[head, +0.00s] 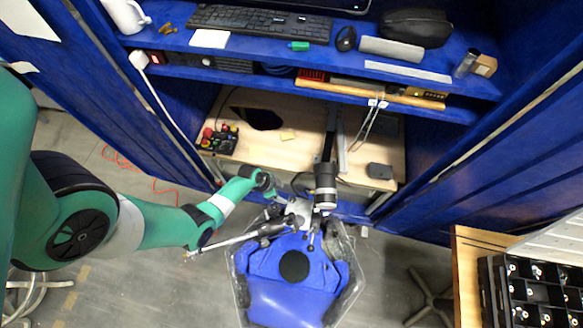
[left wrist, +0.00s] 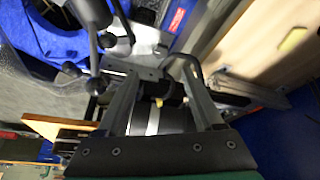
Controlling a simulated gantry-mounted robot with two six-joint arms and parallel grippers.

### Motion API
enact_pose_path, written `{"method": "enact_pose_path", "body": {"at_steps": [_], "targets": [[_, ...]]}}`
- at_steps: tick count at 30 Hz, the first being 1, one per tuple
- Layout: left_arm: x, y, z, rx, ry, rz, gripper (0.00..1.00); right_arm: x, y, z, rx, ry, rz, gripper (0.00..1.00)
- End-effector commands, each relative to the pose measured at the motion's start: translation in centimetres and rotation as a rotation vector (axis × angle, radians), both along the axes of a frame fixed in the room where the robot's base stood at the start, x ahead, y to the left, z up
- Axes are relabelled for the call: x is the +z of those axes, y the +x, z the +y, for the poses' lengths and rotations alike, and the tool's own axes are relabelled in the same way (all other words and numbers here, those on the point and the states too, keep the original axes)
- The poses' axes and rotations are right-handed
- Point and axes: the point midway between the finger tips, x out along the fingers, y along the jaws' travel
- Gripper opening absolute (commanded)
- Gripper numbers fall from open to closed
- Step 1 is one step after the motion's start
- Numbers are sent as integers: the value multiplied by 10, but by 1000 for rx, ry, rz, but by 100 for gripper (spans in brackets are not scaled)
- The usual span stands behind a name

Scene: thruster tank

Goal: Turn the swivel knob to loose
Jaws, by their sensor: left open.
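My left gripper (head: 287,202) is at the metal mount above the blue thruster unit (head: 292,302), which sits in a clear-walled tank (head: 236,272). In the left wrist view the left gripper (left wrist: 160,75) is open, its two fingers pointing at the mount. A small dark knob-like part with a yellow piece (left wrist: 158,101) shows between the fingers; I cannot tell whether they touch it. A dark cylinder with a white band (left wrist: 152,121) lies behind. Black ball-ended handles (left wrist: 107,40) stand to the left. I cannot tell for certain which part is the swivel knob. My right gripper is not in view.
A wooden bench (head: 270,148) behind the tank holds a control box with red buttons (head: 219,138). Blue shelves above carry a keyboard (head: 260,23) and tools. A wooden table with a black bin rack (head: 535,290) stands at the right.

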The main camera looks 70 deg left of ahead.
Motion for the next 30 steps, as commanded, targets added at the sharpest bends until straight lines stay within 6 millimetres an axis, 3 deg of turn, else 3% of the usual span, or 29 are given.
{"method": "enact_pose_path", "body": {"at_steps": [1, 6, 12, 17, 25, 30], "targets": [[-18, 4, 0, -2, 1, -1, 68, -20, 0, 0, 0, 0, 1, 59], [-50, 17, -1, -2, 1, -2, 68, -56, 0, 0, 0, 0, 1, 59], [-81, 32, -3, -2, 1, 0, 68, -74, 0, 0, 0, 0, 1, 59], [-92, 38, -4, -2, 1, 0, 68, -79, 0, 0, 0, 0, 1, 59], [-91, 38, -4, -1, 1, -1, 68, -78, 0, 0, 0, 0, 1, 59], [-91, 38, -4, -1, 1, -1, 40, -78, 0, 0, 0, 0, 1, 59]]}}
